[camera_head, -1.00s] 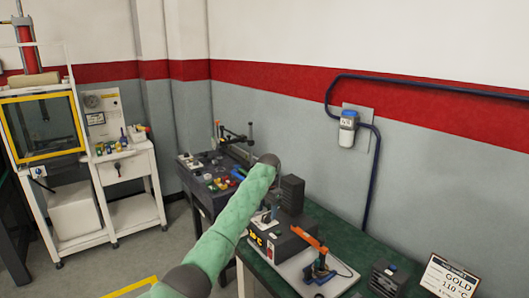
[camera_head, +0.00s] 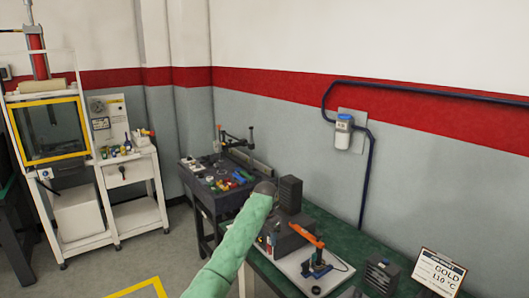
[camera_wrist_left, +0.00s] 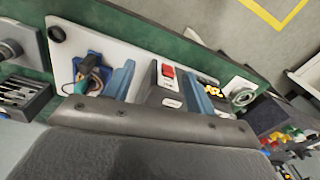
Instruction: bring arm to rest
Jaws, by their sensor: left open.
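The gripper itself is hidden there. In the left wrist view my left gripper (camera_wrist_left: 158,72) shows two blue fingers set wide apart, with nothing held between them. They hang over the white board and a dark box with a red switch (camera_wrist_left: 168,71). My right arm is not in view.
A dark table (camera_head: 207,190) with coloured parts stands behind. A white cart (camera_head: 130,190) is at left. Floor is clear beside it.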

